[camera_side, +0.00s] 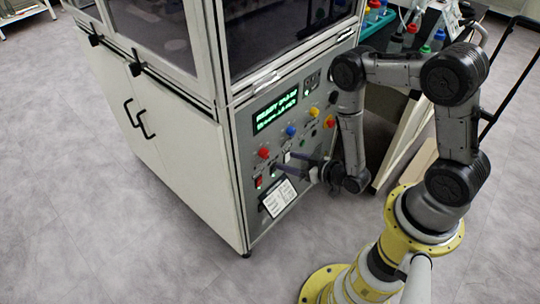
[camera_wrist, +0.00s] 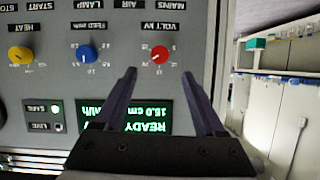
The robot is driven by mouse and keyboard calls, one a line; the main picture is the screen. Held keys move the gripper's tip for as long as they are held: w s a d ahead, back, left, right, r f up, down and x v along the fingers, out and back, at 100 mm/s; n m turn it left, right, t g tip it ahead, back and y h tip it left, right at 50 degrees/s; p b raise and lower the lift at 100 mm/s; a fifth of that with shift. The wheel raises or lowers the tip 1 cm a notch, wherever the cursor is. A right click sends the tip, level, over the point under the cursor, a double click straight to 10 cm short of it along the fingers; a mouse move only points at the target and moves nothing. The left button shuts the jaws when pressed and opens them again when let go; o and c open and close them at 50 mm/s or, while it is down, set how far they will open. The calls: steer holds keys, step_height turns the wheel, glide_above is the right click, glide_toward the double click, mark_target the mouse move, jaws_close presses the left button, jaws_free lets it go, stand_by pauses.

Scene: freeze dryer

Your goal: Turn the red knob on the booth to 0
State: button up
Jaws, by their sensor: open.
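The red knob (camera_side: 264,153) is on the booth's grey front panel, below the green display. In the wrist view, which shows the panel upside down, the red knob (camera_wrist: 159,54) is under the VOLT KV label with a printed dial around it. My gripper (camera_side: 282,162) is at the panel, near the red knob. In the wrist view my gripper (camera_wrist: 159,72) is open and empty, its two dark fingers pointing at the panel. The knob appears between and just beyond the fingertips, with no contact visible. The knob's exact setting is too small to read.
A blue knob (camera_wrist: 87,53) and a yellow knob (camera_wrist: 20,54) share the red knob's row. The lit green display (camera_side: 275,110) is above them. A red rocker switch (camera_side: 258,182) and a white label (camera_side: 279,198) are lower on the panel. Grey floor is clear in front.

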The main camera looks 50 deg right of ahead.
mark_target(267, 155)
steer(key=x, duration=0.9)
jaws_close()
